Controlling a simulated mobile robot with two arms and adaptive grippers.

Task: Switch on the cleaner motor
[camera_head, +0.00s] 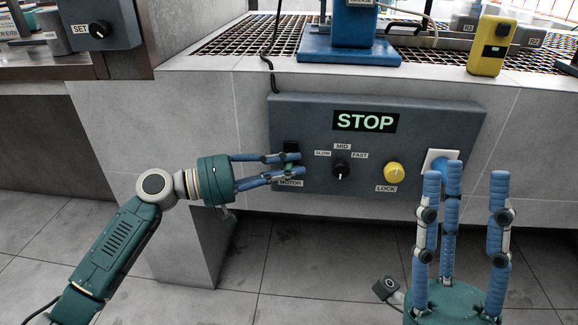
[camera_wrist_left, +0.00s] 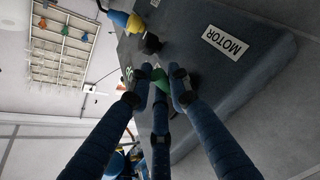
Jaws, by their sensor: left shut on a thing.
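The grey control panel (camera_head: 460,112) is on the tiled bench front. Its display (camera_head: 365,121) reads STOP in green letters. The motor switch (camera_head: 291,146) is at the panel's left, above the MOTOR label; it looks black with a green part, which shows between my fingers in the left wrist view (camera_wrist_left: 160,79). My left gripper (camera_head: 298,164) is shut on this switch, and its fingers partly hide it. Whether the switch is up or down cannot be seen. My right gripper (camera_head: 468,176) is open and empty, fingers up, in front of the panel's right end.
A black speed knob (camera_head: 341,169) marked SLOW, MID, FAST and a yellow LOCK knob (camera_head: 395,172) sit to the right of the switch. A blue and white square (camera_head: 433,157) is partly behind my right fingers. A yellow device (camera_head: 488,58) and a blue stand (camera_head: 350,45) are above.

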